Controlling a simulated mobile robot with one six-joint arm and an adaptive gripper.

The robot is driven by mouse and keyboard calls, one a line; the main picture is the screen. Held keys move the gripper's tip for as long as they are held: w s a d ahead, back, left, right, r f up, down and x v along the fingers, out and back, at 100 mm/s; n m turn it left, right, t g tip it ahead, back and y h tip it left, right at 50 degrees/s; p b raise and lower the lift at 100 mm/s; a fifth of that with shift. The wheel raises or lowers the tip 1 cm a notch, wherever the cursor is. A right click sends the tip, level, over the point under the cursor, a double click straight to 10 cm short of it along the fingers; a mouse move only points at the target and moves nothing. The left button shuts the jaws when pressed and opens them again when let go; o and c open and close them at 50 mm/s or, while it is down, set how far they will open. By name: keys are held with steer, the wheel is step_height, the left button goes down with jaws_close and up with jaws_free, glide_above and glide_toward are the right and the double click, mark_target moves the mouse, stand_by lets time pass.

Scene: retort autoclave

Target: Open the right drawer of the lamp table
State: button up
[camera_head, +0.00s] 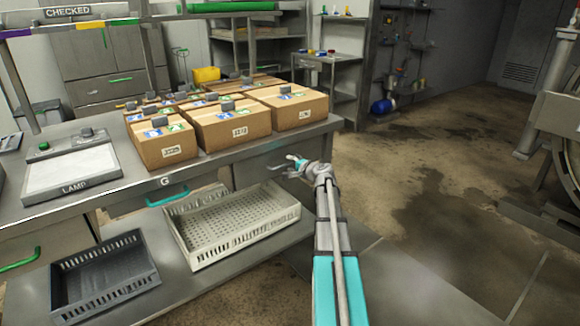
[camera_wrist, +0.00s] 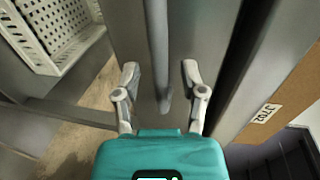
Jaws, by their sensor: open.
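The lamp table (camera_head: 226,158) is a grey metal bench with drawers under its top. Its right drawer (camera_head: 258,164) has a plain grey front and looks closed. In the wrist view a grey bar handle (camera_wrist: 158,50) runs down the drawer front (camera_wrist: 128,28) and ends between my fingers. My gripper (camera_head: 285,166) is at the right end of the table front, just below the top's edge. In the wrist view my gripper (camera_wrist: 160,74) is open, one finger on each side of the handle, with gaps to both. In the head view the handle is hidden or too small to tell.
Several cardboard boxes (camera_head: 232,128) stand on the top, beside the LAMP panel (camera_head: 72,174). A white crate (camera_head: 238,222) and a dark crate (camera_head: 105,276) sit on the lower shelf. Green handles (camera_head: 167,197) mark other drawers. The floor (camera_head: 420,180) at right is clear.

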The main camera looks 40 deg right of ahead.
steer(key=shift+w, duration=0.4)
jaws_close()
